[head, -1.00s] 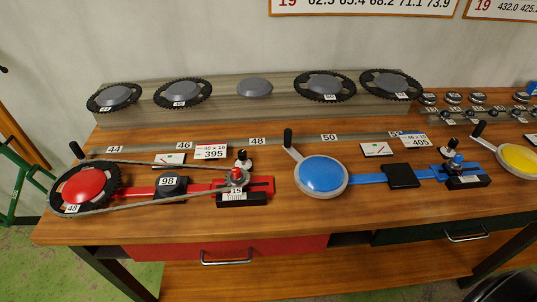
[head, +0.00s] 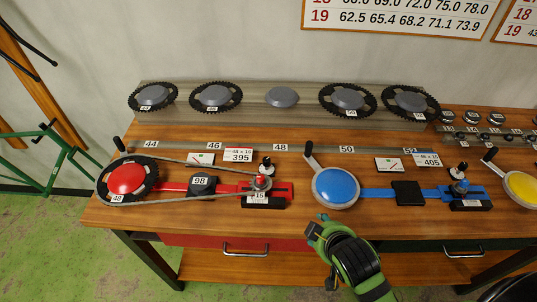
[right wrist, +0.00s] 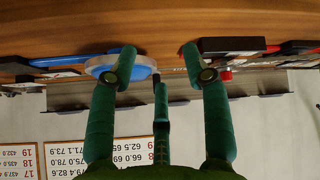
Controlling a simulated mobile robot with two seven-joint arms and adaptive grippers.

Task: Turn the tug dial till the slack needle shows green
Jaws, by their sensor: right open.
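The red station has a chain (head: 190,203) looped around a large black sprocket with a red hub (head: 126,179) and a small sprocket marked 15. A small dark-topped knob (head: 266,164), which may be the tug dial, stands beside the small sprocket. A gauge card (head: 201,159) lies behind the red bar; its needle is too small to read. The blue station has a similar knob (head: 457,171) and gauge card (head: 389,165). My right gripper (head: 319,229) is at the bench's front edge, before the blue disc (head: 336,187). It is open and empty in the right wrist view (right wrist: 160,66). My left gripper is out of view.
Black chainrings (head: 216,97) rest on a grey rack (head: 265,118) along the back. A black block marked 98 (head: 203,183) sits on the red bar. Raised crank handles (head: 309,150) stand near the discs. Drawers (head: 246,249) lie below the bench top.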

